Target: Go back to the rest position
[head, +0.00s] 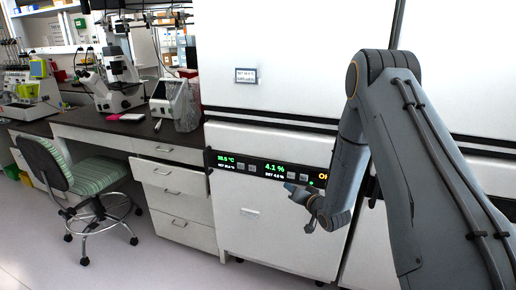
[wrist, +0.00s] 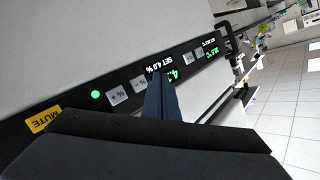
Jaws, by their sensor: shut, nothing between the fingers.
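My gripper (head: 306,203) is shut and empty in front of the white cell processor (head: 270,229), close to its black control panel (head: 232,170). In the wrist view, my gripper's fingers (wrist: 158,85) are together and cover part of the panel's display. The panel shows green and white readings, with 4.1 % legible in the head view. In the wrist view, a green light (wrist: 95,97), grey percent buttons (wrist: 120,92) and a yellow MUTE label (wrist: 43,120) show beside the fingers. I cannot tell whether the fingertips touch the panel.
A lab bench (head: 129,130) with microscopes stands at the left. A green-striped chair (head: 89,178) on wheels stands before it. The white upper cabinet (head: 297,45) rises above the panel. The floor (head: 150,262) at the front left is clear.

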